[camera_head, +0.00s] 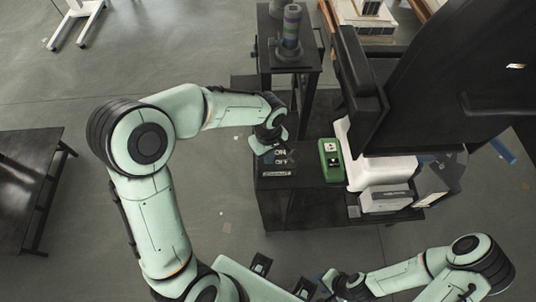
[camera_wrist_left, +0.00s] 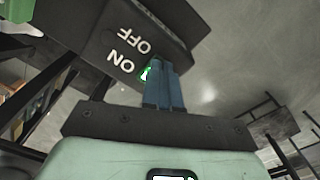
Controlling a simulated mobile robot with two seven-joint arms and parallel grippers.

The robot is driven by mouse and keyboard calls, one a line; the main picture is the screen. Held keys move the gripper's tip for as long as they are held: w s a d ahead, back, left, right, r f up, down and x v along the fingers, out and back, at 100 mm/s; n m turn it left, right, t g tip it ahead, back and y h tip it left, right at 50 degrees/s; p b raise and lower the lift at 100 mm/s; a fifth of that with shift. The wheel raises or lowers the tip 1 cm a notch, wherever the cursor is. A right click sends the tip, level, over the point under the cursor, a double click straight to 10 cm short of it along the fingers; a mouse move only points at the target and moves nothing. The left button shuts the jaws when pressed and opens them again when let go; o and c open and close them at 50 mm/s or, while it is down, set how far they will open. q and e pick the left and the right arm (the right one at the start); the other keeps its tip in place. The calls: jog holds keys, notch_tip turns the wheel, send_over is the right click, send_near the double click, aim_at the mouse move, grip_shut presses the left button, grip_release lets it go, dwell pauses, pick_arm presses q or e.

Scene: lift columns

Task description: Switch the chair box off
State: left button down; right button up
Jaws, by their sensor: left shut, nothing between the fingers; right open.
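The chair box is a black box (camera_head: 277,172) with white ON and OFF lettering, on a dark stand in the head view. In the left wrist view the box (camera_wrist_left: 112,32) fills the upper left, lettering upside down. A small green-lit switch (camera_wrist_left: 146,74) shows beside ON, partly covered by my fingers. My left gripper (camera_wrist_left: 163,72) is shut and empty, its blue fingertips at the switch; I cannot tell whether they touch. In the head view my left gripper (camera_head: 272,147) is over the far side of the box. My right gripper (camera_head: 325,281) is open, low in the head view, away from the box.
A green control box (camera_head: 331,160) stands just right of the chair box. Further right are a large black chair-like structure (camera_head: 440,90) and white boxes (camera_head: 387,198). A dark pedestal (camera_head: 289,52) stands behind, a dark table (camera_head: 28,180) at far left. Floor between is mostly clear.

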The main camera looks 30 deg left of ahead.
pick_arm(q)
notch_tip(320, 180, up, 7)
jog(key=p, duration=0.3)
pick_arm(e)
jog(key=w+r, duration=0.1)
jog(key=r, duration=0.1)
jog(key=w+r, duration=0.2)
jog(key=shift+r, duration=0.1)
dwell(0.5)
